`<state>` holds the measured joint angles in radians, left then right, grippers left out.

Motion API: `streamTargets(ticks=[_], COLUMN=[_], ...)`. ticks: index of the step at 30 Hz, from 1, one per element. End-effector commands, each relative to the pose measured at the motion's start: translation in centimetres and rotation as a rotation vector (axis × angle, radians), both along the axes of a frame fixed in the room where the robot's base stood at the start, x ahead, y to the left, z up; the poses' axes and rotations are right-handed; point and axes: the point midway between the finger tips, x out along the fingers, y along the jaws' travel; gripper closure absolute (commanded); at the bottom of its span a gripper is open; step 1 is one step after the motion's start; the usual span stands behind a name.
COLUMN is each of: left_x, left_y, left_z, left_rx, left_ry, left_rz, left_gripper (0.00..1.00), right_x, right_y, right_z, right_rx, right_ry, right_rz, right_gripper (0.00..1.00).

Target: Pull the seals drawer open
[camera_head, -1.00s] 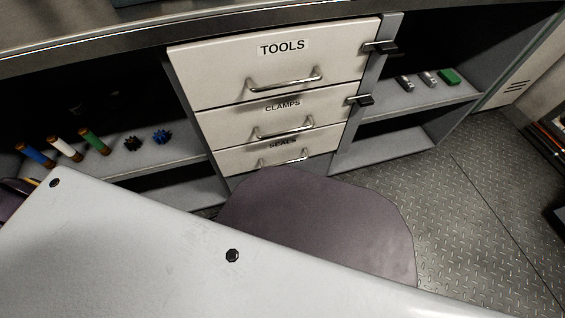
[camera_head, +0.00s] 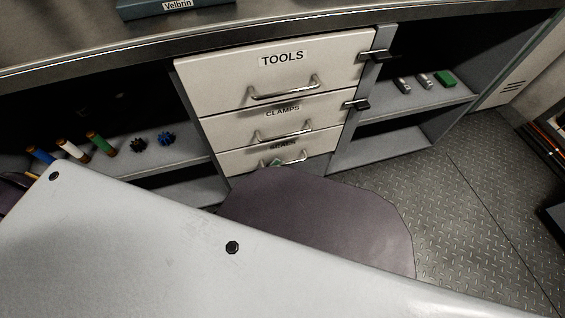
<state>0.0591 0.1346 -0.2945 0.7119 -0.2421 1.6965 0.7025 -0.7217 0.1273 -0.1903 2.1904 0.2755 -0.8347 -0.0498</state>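The seals drawer (camera_head: 237,160) is the lowest of three cream drawers in the cabinet. It looks closed, and the dark shape of my body hides its lower part. Its metal bar handle (camera_head: 296,157) shows just above that shape. A small grey-green tip (camera_head: 276,163), which looks like part of my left gripper, shows at the left end of this handle. The rest of that gripper is hidden, so I cannot tell whether it touches the handle or how far its fingers are apart. My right gripper is not in view.
Above are the clamps drawer (camera_head: 223,130) and tools drawer (camera_head: 215,80), both shut, with black latches (camera_head: 356,105) on the right post. Open shelves flank the drawers, holding coloured cylinders and gears left and small blocks right. Patterned floor (camera_head: 470,215) is clear on the right.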

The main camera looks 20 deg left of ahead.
Motion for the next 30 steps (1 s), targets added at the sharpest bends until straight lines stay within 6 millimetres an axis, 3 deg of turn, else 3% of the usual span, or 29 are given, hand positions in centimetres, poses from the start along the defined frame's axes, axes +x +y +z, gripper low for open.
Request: streamTargets(ticks=[6, 19, 24, 30], left_x=[1.0, 1.3, 1.3, 1.3], left_y=[-1.0, -1.3, -1.3, -1.3], left_z=[1.4, 1.7, 1.7, 1.7], left_rx=[-0.001, 0.000, 0.000, 0.000], left_ry=[-0.001, 0.000, 0.000, 0.000], left_rz=[0.000, 0.000, 0.000, 0.000], left_gripper=[0.81, 0.81, 1.00, 1.00], right_x=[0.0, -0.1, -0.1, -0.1], right_y=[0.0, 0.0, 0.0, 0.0], right_z=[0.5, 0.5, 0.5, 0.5], right_rx=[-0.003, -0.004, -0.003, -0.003], right_ry=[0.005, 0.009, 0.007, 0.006], right_rz=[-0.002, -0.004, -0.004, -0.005], right_gripper=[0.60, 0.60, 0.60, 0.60])
